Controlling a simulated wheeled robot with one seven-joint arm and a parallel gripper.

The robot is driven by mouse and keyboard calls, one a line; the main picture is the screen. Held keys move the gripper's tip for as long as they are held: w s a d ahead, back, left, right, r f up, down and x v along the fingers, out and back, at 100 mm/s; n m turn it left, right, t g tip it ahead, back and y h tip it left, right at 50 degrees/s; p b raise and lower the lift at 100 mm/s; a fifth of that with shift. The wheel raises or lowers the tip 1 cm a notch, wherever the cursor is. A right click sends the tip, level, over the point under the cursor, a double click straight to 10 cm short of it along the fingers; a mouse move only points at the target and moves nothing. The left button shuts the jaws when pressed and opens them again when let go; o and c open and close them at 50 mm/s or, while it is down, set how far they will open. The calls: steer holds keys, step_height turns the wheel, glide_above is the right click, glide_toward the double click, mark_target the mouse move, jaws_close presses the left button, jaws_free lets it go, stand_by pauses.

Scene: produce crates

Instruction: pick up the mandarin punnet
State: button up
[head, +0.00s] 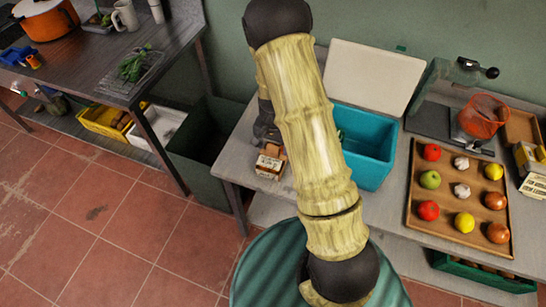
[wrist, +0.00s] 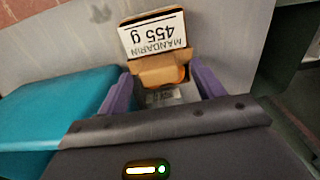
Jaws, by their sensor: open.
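The mandarin punnet (wrist: 155,36) is a small cardboard box with a white label reading "MANDARIN 455 g", upside down in the wrist view. Orange fruit shows in its opening. In the head view the punnet (head: 270,163) sits near the left end of the grey counter, partly hidden by my arm. My gripper (wrist: 161,78) is open, its two purple fingers apart. In the wrist view they lie on either side of the punnet's lower part in the picture. I cannot tell whether they touch it. The head view mostly hides the gripper behind my arm.
A teal bin (head: 376,171) with a white lid (head: 373,77) stands right of the punnet; it also shows in the wrist view (wrist: 60,105). A wooden tray (head: 416,205) of fruit and vegetables lies farther right. A dark green bin (head: 205,160) stands below, left of the counter.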

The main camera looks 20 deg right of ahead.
steer(key=shift+f, duration=0.8)
steer(key=shift+s, duration=0.1)
jaws_close()
